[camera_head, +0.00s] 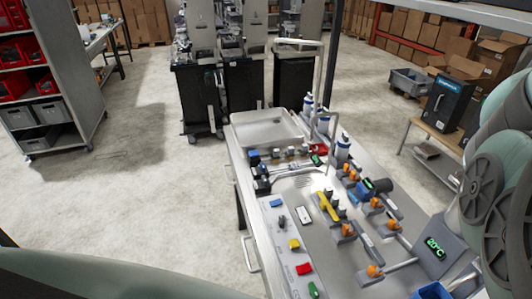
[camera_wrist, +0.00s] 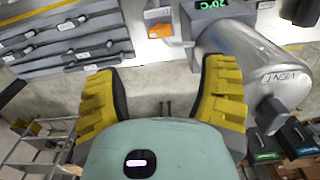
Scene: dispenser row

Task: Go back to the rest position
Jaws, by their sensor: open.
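My gripper (camera_wrist: 160,92) shows in the wrist view. Its two yellow fingers with black inner pads stand wide apart, with nothing between them. Behind them is a pale wall or floor surface. In the wrist view a silver tank (camera_wrist: 265,62) marked VENT is just right of and beyond the right finger. I cannot make out my gripper in the head view; parts of my own body show at the right and bottom left.
A long metal bench (camera_head: 262,190) carries orange-knobbed valves (camera_head: 348,229), a green-lit temperature display (camera_head: 435,248), white bottles (camera_head: 343,146) and a shallow tray (camera_head: 265,129). A wooden stand (camera_head: 432,134) holds a dark box (camera_head: 447,104). Open floor (camera_head: 140,150) lies left.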

